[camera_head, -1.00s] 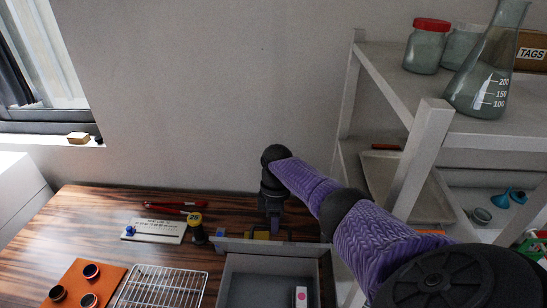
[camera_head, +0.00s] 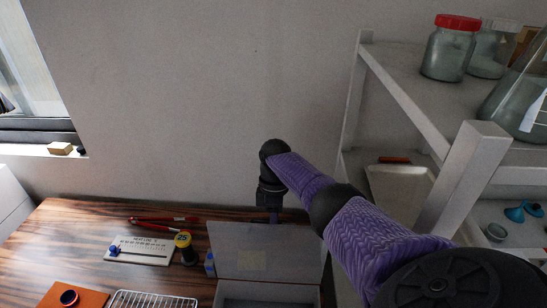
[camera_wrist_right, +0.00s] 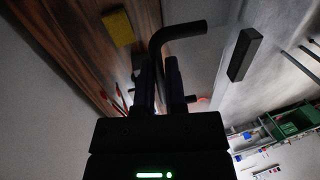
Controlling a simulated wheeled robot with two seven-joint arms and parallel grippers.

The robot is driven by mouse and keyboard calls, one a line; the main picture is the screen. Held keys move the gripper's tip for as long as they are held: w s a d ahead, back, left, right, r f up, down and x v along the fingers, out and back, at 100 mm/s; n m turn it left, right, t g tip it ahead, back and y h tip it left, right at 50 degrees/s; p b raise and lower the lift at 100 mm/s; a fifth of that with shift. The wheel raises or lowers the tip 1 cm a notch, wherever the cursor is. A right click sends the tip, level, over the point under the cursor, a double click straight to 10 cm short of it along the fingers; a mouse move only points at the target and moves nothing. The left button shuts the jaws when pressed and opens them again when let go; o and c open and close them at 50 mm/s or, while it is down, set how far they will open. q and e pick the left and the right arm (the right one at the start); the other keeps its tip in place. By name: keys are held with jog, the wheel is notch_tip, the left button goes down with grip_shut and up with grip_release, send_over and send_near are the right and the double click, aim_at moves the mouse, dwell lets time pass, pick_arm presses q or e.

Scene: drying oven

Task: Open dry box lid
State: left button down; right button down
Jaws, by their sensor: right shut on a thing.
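The dry box (camera_head: 270,291) stands at the front of the wooden table, cut off by the bottom edge of the head view. Its grey, partly see-through lid (camera_head: 290,245) stands raised at the box's far side, with part of the inside showing below it. My right gripper (camera_head: 273,217) is at the lid's top edge, its tips partly hidden behind the lid. In the right wrist view, my right gripper (camera_wrist_right: 167,85) is shut on a dark bent handle (camera_wrist_right: 180,32). My left gripper is not in view.
A scale plate (camera_head: 140,250), a yellow-topped spool (camera_head: 187,248), red-handled tool (camera_head: 160,222), wire rack (camera_head: 150,300) and orange mat (camera_head: 75,297) lie left of the box. A shelf (camera_head: 400,85) with a red-lidded jar (camera_head: 450,50) stands right. The wall is behind.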

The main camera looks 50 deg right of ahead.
jog(key=c, duration=0.7)
grip_release()
jog(key=shift+s, duration=0.1)
jog(key=shift+r, duration=0.15)
jog(key=v, duration=0.9)
jog(key=shift+r+p, duration=0.3)
jog(key=shift+p, duration=0.05)
